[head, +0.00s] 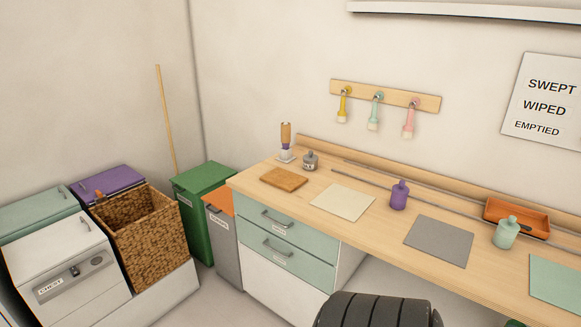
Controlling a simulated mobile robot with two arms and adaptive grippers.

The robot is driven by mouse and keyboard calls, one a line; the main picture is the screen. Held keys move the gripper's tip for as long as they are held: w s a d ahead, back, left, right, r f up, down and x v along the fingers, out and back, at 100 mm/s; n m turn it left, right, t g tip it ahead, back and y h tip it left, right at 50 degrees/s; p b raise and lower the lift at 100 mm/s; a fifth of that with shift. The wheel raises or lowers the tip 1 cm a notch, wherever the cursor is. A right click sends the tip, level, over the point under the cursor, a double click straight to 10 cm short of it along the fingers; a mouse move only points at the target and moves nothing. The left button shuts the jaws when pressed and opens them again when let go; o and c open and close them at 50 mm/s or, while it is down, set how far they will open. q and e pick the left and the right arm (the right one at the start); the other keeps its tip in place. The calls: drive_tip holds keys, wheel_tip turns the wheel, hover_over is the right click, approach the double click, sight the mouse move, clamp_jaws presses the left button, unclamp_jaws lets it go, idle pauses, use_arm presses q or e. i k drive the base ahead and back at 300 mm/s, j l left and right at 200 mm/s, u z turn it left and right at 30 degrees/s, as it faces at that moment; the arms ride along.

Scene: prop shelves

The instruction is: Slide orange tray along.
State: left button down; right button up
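The orange tray (517,217) sits at the back right of the wooden counter, by the low back ledge. It is shallow with raised sides and seems empty. Thin grey rails (362,187) run along the back of the counter towards it. A mint bottle (506,233) stands just in front of the tray and hides part of its front side. Neither of my grippers shows in the head view.
A purple bottle (399,195) stands left of the tray, near the front rail. Grey (439,241), cream (342,202) and mint (556,279) mats lie on the counter (318,178). A wooden board (284,178) and grey jar (310,160) are at the left end.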

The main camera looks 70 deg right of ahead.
sight(535, 223)
drive_tip(key=z, duration=0.4)
drive_tip(key=i+z, duration=0.1)
drive_tip(key=z, duration=0.3)
drive_tip(key=j+z, duration=0.1)
drive_tip(key=z, duration=0.3)
drive_tip(key=i+j+z, duration=0.1)
drive_tip(key=z, duration=0.7)
drive_tip(key=i+j, duration=0.05)
drive_tip(key=j, duration=0.05)
